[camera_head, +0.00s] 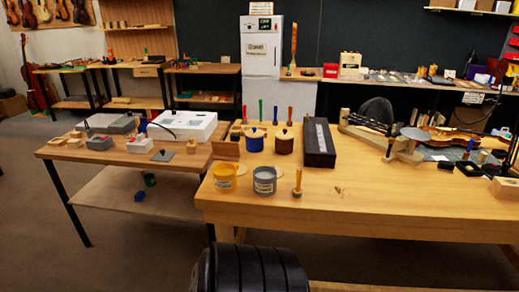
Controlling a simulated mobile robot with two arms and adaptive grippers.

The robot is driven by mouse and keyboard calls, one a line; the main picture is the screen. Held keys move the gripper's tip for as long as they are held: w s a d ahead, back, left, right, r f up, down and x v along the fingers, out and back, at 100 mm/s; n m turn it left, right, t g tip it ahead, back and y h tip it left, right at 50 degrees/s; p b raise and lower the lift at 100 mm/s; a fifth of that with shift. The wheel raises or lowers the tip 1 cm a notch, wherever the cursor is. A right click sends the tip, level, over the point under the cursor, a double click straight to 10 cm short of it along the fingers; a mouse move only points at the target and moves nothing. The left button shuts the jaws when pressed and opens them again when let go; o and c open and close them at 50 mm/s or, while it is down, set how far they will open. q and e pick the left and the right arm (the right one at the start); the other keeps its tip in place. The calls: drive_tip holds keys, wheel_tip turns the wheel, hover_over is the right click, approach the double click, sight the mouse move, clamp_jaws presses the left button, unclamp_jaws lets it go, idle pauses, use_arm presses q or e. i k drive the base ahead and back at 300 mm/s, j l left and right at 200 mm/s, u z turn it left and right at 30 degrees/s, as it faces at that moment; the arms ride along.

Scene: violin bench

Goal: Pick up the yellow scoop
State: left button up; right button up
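A small yellow upright item (298,183) stands near the front edge of the wooden bench; it has a slim stem and a wider lower part. It is too small to tell for sure whether it is the yellow scoop. A yellow tub (224,178) with a label and a grey tub (264,181) with a label stand to its left, apart from it. No other clear yellow scoop shows. Neither of my grippers is in view.
Blue (255,140) and brown (284,141) lidded pots and a long black box (319,143) stand behind the tubs. A side table (92,153) with boxes adjoins on the left. The bench front (400,205) right of the yellow item is mostly clear.

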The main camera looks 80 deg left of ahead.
sight(297, 192)
drive_tip(key=u, duration=2.3)
drive_tip(key=k+j+u, duration=0.2)
drive_tip(key=k+j, duration=0.2)
drive_tip(key=j, duration=0.25)
